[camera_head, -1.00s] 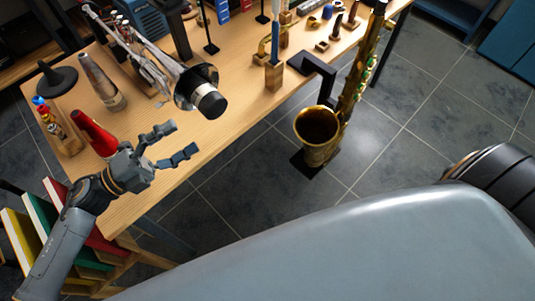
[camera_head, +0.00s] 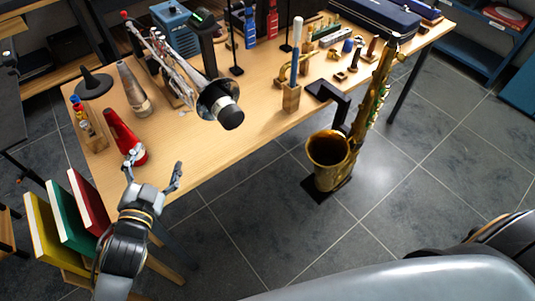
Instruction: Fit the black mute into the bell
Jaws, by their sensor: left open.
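A silver trumpet (camera_head: 172,65) rests on a stand on the wooden table, its bell (camera_head: 210,98) facing the front edge. A black cylindrical mute (camera_head: 231,117) with a pale rim sits at the bell's mouth, sticking out; how deep it goes is hidden. My left gripper (camera_head: 155,167) is open and empty at the table's front-left edge, fingers pointing away from me. It is left of and nearer than the bell, apart from the mute. One finger overlaps the foot of a red cone mute (camera_head: 122,132) in the picture; contact cannot be told. My right gripper is out of view.
A grey cone (camera_head: 132,86), a black plunger-like piece (camera_head: 93,83) and a small bottle rack (camera_head: 90,126) stand at the left. A pen block (camera_head: 291,98) stands right of the bell. A saxophone (camera_head: 330,160) stands before the table. Books (camera_head: 65,218) lean at lower left.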

